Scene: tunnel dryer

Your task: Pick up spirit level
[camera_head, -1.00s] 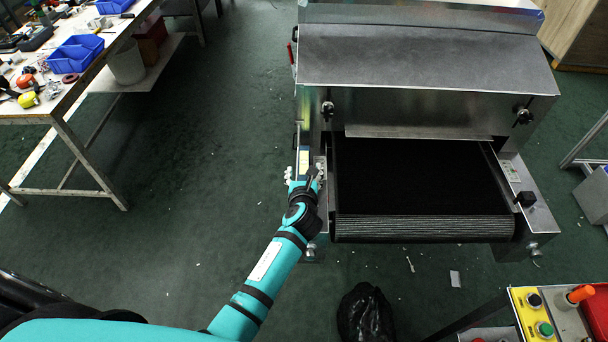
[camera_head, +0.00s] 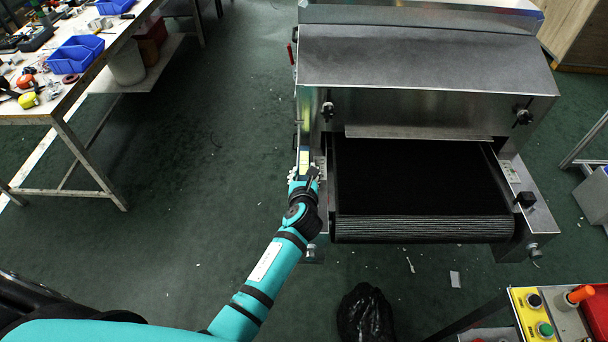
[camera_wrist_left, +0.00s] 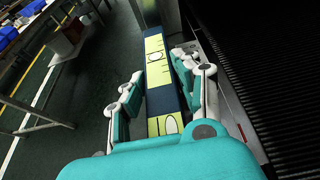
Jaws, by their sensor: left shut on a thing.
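The spirit level (camera_head: 304,158), a narrow yellow and dark blue bar, lies along the left side ledge of the dryer. In the left wrist view the spirit level (camera_wrist_left: 155,62) runs lengthwise between the fingers, with vial windows along its face. My left gripper (camera_head: 304,176) is shut on the near part of it; its fingers (camera_wrist_left: 158,76) lie along both sides. The palm hides the level's near end. I cannot tell whether the level is clear of the ledge. My right gripper is not in view.
The metal dryer (camera_head: 420,60) with its black conveyor belt (camera_head: 420,180) stands just right of the level. A workbench (camera_head: 70,100) with blue bins is at the left. A black bag (camera_head: 366,315) lies on the floor in front. Open green floor lies left of the dryer.

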